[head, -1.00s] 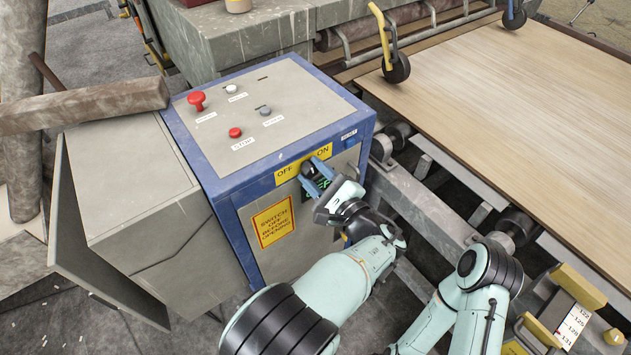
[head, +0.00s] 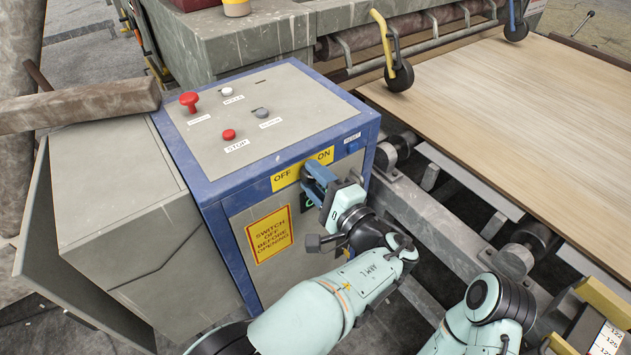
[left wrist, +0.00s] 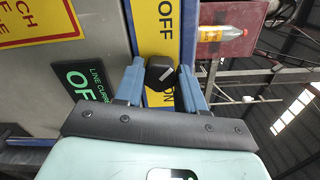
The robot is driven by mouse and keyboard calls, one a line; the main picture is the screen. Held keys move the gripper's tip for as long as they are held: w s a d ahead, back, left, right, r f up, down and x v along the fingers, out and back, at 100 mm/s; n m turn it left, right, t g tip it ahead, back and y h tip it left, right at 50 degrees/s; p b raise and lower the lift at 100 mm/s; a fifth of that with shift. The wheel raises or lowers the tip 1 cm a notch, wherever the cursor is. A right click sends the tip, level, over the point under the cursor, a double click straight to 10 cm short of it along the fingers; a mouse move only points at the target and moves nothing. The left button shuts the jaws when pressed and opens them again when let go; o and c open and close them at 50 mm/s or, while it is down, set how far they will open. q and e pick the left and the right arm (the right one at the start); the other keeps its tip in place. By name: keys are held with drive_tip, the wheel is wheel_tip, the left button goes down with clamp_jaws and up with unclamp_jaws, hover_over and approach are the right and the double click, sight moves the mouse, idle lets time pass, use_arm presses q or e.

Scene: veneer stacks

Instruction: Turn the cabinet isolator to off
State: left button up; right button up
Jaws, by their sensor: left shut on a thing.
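The blue cabinet (head: 222,182) carries a yellow OFF/ON label (head: 285,178) on its front, with OFF at the left and ON at the right. My left gripper (head: 315,178) is at this label, its blue fingers hiding the isolator in the head view. In the left wrist view the isolator is a black knob (left wrist: 158,68) with a white mark, between the OFF and ON words. My left gripper (left wrist: 161,70) is shut on it, one finger on each side. The mark slants; I cannot tell which word it points to. My right gripper is out of view.
The cabinet top has a red mushroom button (head: 189,101) and a red stop button (head: 229,134). A yellow warning sign (head: 269,234) is below the label. A dark display (left wrist: 84,88) with green text is beside the isolator. A roller conveyor with a veneer sheet (head: 510,110) lies at the right.

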use_arm(q)
drive_tip(key=shift+w+a+r, duration=0.1)
drive_tip(key=o, duration=1.1)
drive_tip(key=shift+c, duration=0.2)
drive_tip(key=v, duration=1.3)
drive_tip(key=shift+p, duration=0.3)
